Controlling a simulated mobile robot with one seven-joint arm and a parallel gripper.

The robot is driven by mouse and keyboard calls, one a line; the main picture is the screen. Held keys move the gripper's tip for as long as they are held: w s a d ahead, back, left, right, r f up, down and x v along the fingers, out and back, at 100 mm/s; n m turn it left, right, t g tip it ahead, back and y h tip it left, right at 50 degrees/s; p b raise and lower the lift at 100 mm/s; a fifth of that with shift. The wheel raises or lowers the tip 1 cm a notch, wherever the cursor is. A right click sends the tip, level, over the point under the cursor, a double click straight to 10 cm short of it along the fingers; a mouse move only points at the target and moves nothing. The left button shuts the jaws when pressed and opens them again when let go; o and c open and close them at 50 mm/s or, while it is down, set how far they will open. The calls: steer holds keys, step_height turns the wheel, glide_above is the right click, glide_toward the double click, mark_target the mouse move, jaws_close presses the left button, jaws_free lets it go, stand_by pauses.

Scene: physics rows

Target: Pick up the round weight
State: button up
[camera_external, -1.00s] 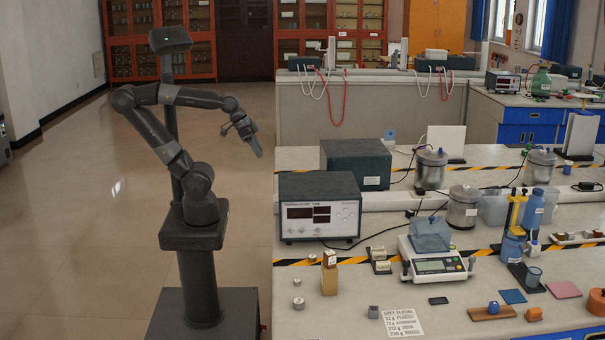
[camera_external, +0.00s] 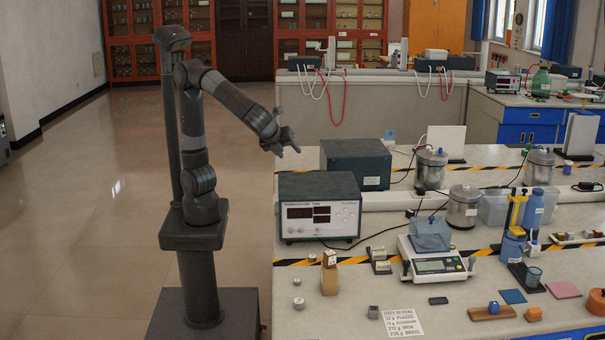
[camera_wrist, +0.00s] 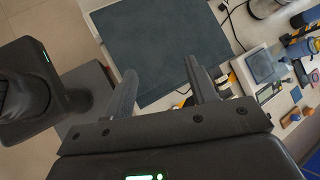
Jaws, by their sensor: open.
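Several small round silver-grey metal pieces stand on the near left part of the bench in the external view. My gripper (camera_external: 289,144) is open and empty, high above the bench's left side, behind and well above these pieces. In the wrist view my gripper (camera_wrist: 162,76) has its fingers apart over a dark box top; no round weight can be made out there.
A temperature instrument (camera_external: 320,208) and a dark green box (camera_external: 356,163) stand tall near the gripper. A wooden block (camera_external: 329,278) is beside the round pieces. A balance (camera_external: 435,262) is to the right. The floor left of the bench is clear.

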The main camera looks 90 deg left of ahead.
steer(key=s+d+m+t, duration=0.1)
steer(key=d+m+t, duration=0.6)
steer(key=d, duration=1.1)
steer(key=m+g, duration=0.1)
steer(key=m, duration=0.1)
glide_toward(312, 257)
steer(key=shift+s+d+r+y, duration=0.4)
steer(key=shift+s+d+r, duration=0.2)
steer(key=shift+s, duration=0.2)
steer(key=shift+a+f, duration=0.1)
steer(key=shift+f, duration=0.2)
steer(key=shift+w+a+f, duration=0.1)
steer(key=shift+w+f, duration=0.1)
steer(key=shift+w, duration=0.05)
steer(key=x, duration=1)
steer(key=shift+w, duration=0.1)
steer(key=shift+c, duration=0.3)
steer(key=c, duration=1)
